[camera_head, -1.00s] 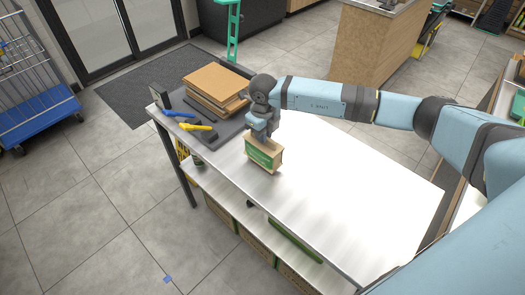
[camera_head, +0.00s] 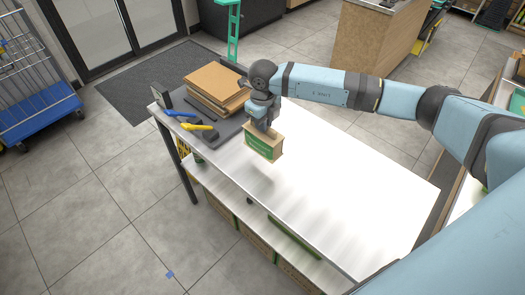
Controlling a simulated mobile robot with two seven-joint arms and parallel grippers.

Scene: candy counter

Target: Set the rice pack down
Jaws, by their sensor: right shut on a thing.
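The rice pack (camera_head: 262,146), a small tan box with a green label, is at the left half of the white-topped table (camera_head: 340,190). My right gripper (camera_head: 264,126) is shut on its upper part from above, and the fingers hide some of its top. The pack is slightly tilted in the picture. I cannot tell for sure whether its bottom touches the tabletop or hangs just above it. My left gripper is not in view.
A yellow-handled tool (camera_head: 198,127) and a blue-handled tool (camera_head: 180,113) lie to the left. The tabletop to the right is clear. A lower shelf (camera_head: 235,195) runs beneath.

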